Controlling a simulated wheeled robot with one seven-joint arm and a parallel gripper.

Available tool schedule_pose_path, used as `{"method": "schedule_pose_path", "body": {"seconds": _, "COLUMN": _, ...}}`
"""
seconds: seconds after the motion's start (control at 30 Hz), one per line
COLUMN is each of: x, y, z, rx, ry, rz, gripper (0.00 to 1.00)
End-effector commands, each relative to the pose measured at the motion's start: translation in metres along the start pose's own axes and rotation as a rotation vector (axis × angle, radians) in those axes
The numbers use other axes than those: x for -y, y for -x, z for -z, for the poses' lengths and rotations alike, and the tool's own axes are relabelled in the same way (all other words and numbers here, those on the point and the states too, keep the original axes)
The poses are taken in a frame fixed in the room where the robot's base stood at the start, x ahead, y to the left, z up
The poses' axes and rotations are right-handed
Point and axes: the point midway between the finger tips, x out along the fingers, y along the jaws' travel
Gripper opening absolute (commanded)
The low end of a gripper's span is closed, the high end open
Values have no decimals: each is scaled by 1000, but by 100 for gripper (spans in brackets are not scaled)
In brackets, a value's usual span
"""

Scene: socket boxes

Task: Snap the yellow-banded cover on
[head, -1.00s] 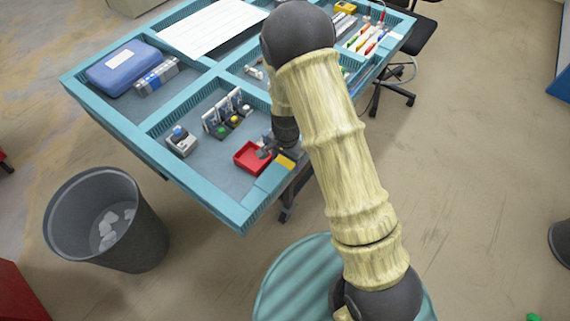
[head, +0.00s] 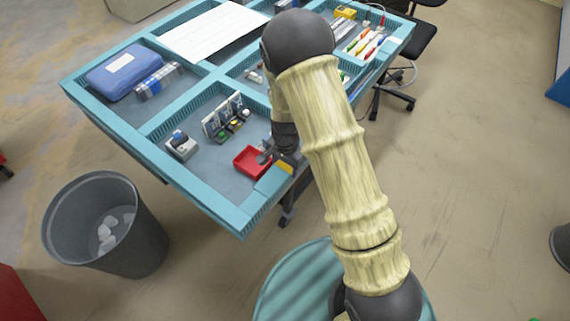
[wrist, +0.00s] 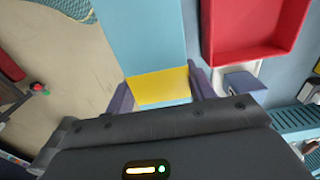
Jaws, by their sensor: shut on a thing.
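My gripper (head: 271,156) is low at the near right rim of the blue tray table, just right of the red tray. In the wrist view, my two fingers (wrist: 162,91) stand apart with a yellow band (wrist: 160,86) spanning the gap. I take this as the yellow-banded cover, gripped between them; most of its shape is hidden. The yellow also shows beside my gripper in the head view (head: 285,167). A grey box with a blue part on top (head: 182,146) stands at the left of the same compartment, apart from my gripper.
The red tray (head: 252,162) is close beside my gripper. A rack (head: 223,113) with several upright pieces and coloured buttons stands behind it. The table rim (head: 205,193) borders the compartment. A blue case (head: 124,68) lies farther left. The compartment's front floor is clear.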

Motion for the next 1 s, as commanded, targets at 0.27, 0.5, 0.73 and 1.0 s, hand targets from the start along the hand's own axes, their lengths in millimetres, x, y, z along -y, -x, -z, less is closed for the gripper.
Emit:
{"method": "schedule_pose_path", "body": {"seconds": 0.27, "x": 0, "y": 4, "z": 0, "rx": 0, "ry": 0, "rz": 0, "gripper": 11}}
{"method": "schedule_pose_path", "body": {"seconds": 0.5, "x": 0, "y": 4, "z": 0, "rx": 0, "ry": 0, "rz": 0, "gripper": 11}}
{"method": "schedule_pose_path", "body": {"seconds": 0.73, "x": 0, "y": 18, "z": 0, "rx": 0, "ry": 0, "rz": 1, "gripper": 11}}
{"method": "schedule_pose_path", "body": {"seconds": 1.0, "x": 0, "y": 35, "z": 0, "rx": -1, "ry": 0, "rz": 1, "gripper": 11}}
